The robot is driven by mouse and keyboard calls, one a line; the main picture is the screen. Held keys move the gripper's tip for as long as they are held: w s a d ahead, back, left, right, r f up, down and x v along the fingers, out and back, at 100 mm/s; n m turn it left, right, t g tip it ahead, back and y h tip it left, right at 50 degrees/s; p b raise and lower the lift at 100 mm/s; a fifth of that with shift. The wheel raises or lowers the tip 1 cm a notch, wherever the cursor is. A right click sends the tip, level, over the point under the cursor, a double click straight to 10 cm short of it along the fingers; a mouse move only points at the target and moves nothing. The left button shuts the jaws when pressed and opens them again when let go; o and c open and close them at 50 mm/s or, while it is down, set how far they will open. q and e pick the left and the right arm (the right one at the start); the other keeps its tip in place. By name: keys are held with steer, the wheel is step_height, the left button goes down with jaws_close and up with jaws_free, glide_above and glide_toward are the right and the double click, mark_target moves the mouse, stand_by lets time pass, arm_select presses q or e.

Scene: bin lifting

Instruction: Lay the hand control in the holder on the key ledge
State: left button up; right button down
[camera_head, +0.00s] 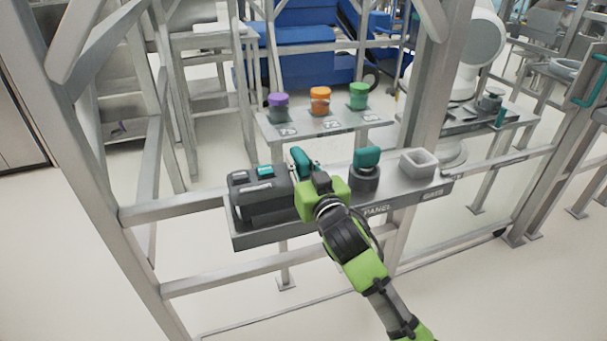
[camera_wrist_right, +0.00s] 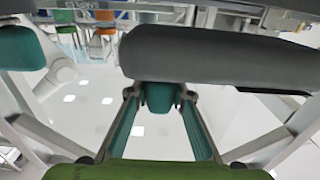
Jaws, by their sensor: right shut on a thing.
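The key ledge (camera_head: 330,222) is a grey shelf on the frame, marked PANEL and GATE. A dark grey body with a rounded front (camera_head: 262,203) is at its left end, with small pale and teal patches on top; I cannot tell where holder and hand control part. My right gripper (camera_head: 303,165) is shut at the right end of this body. In the right wrist view, a teal piece (camera_wrist_right: 160,97), seemingly the hand control's grip, is between the fingers, under a long dark grey rounded body (camera_wrist_right: 215,58). Whether it lies seated is hidden. My left gripper is out of view.
Right of the gripper, a teal-topped key (camera_head: 367,157) stands in a dark round base. Beyond it is an empty grey square cup (camera_head: 418,164). Behind, a small table holds purple (camera_head: 278,106), orange (camera_head: 320,101) and green (camera_head: 358,96) jars. Frame posts (camera_head: 105,170) stand close by.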

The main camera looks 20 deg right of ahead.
steer(key=shift+w+d+f, duration=0.25)
steer(key=shift+d+f, duration=0.05)
steer(key=f, duration=0.3)
steer(key=shift+w+d, duration=0.15)
steer(key=shift+d, duration=0.15)
steer(key=shift+f, duration=0.45)
steer(key=c, duration=1.9)
jaws_free()
steer(key=shift+f, duration=0.25)
steer(key=shift+o, duration=0.4)
